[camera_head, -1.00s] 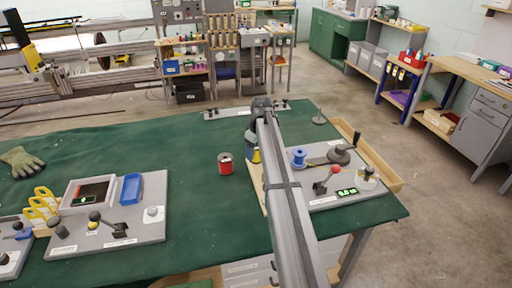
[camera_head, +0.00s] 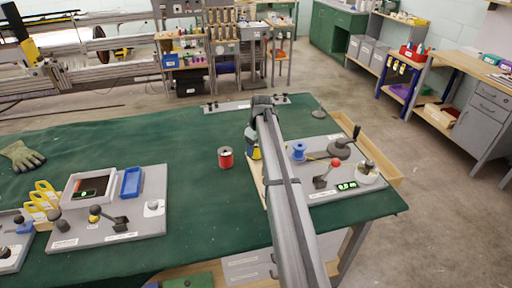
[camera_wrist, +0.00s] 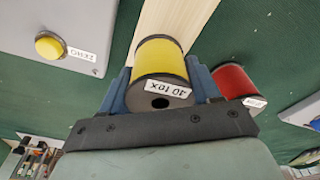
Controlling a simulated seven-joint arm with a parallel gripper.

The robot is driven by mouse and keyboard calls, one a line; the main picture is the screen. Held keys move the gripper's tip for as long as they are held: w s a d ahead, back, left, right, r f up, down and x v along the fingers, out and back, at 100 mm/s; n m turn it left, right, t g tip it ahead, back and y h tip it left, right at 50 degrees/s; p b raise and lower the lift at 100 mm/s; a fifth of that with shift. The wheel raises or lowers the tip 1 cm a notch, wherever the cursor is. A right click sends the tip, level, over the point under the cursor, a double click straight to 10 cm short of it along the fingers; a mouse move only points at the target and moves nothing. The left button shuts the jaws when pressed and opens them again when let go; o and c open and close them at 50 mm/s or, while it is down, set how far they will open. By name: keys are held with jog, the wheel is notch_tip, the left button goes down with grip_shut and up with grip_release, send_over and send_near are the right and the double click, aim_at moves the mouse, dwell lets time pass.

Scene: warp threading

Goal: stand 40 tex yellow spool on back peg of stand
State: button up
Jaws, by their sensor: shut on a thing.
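The yellow spool (camera_wrist: 160,72) is held between the two blue fingers of my gripper (camera_wrist: 160,95) in the wrist view. Its near end is dark with a hole, and its label reads 40 tex. In the head view a small part of the yellow spool (camera_head: 255,152) shows beside my arm, with my gripper (camera_head: 250,137) at it. A pale wooden strip (camera_wrist: 172,18) lies beyond the spool in the wrist view; its edge also shows left of my arm in the head view (camera_head: 257,174). I cannot make out the stand's back peg; my arm covers part of that area.
A red spool (camera_head: 225,158) stands on the green cloth left of my gripper. A grey panel with a blue spool (camera_head: 298,151), knobs and a lit display (camera_head: 347,185) is at right. Another grey panel (camera_head: 140,222) is at left. The cloth between is clear.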

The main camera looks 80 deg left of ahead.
jog(key=shift+f, duration=0.5)
jog(key=o, duration=1.2)
jog(key=shift+c, duration=0.2)
jog(key=r, duration=0.4)
jog(key=d+r, duration=0.1)
jog(key=r, duration=0.4)
jog(key=w+r, duration=0.1)
jog(key=r, duration=0.3)
jog(key=shift+d+r, duration=0.2)
jog(key=shift+r, duration=0.1)
